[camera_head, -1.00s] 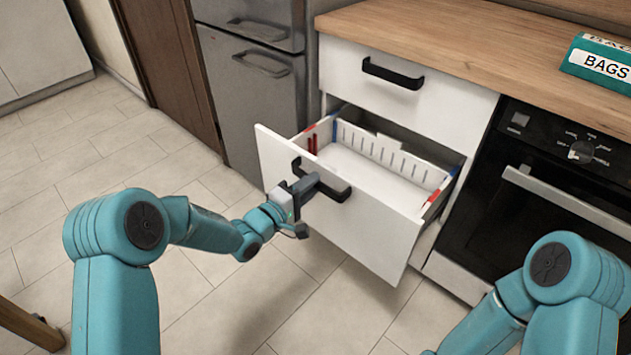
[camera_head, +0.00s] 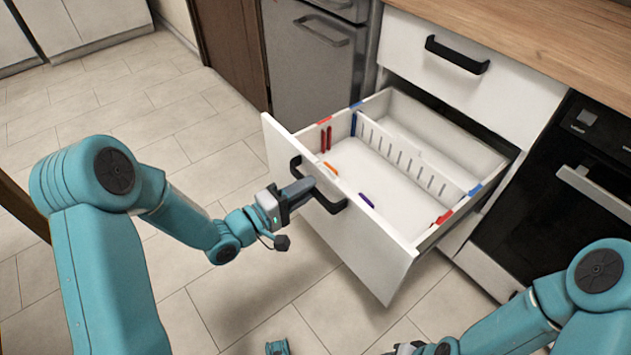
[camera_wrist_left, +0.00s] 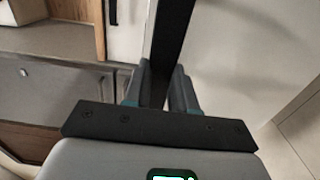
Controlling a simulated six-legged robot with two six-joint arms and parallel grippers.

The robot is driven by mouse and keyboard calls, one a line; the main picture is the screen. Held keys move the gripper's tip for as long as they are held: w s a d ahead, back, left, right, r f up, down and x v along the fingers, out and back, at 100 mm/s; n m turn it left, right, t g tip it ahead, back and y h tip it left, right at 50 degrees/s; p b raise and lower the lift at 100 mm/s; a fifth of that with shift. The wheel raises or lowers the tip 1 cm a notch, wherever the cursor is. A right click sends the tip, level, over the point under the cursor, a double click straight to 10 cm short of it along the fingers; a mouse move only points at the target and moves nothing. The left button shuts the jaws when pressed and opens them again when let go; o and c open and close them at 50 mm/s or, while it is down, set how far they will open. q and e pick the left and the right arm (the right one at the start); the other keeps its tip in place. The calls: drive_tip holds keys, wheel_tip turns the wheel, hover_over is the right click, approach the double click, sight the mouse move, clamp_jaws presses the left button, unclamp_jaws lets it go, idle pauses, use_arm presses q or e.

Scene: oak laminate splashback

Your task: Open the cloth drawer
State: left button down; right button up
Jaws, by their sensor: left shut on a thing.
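The lower white drawer (camera_head: 372,248) stands well out from the cabinet, its inside showing. A slotted white divider (camera_head: 405,160) runs across it, and small red, orange, purple and blue pieces show inside. No cloth shows in it. My left gripper (camera_head: 308,186) is shut on the drawer's black bar handle (camera_head: 338,207). In the left wrist view the dark handle (camera_wrist_left: 172,35) runs between the two fingers (camera_wrist_left: 160,88). My right gripper (camera_head: 404,348) barely shows at the bottom edge; its fingers are cut off.
A second white drawer (camera_head: 470,85) above is shut, under the wooden worktop (camera_head: 550,35). A black oven (camera_head: 560,200) stands to the right and a grey fridge (camera_head: 315,70) to the left. Tiled floor (camera_head: 130,95) lies free in front and to the left.

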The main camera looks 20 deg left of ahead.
use_arm(q)
drive_tip(key=shift+s+a, duration=0.4)
drive_tip(key=shift+a, duration=0.05)
drive_tip(key=c, duration=0.9)
unclamp_jaws()
drive_tip(key=p+v, duration=0.2)
drive_tip(key=v, duration=1.4)
drive_tip(key=shift+s+p, duration=0.2)
drive_tip(key=shift+p, duration=0.2)
drive_tip(key=shift+r, duration=0.1)
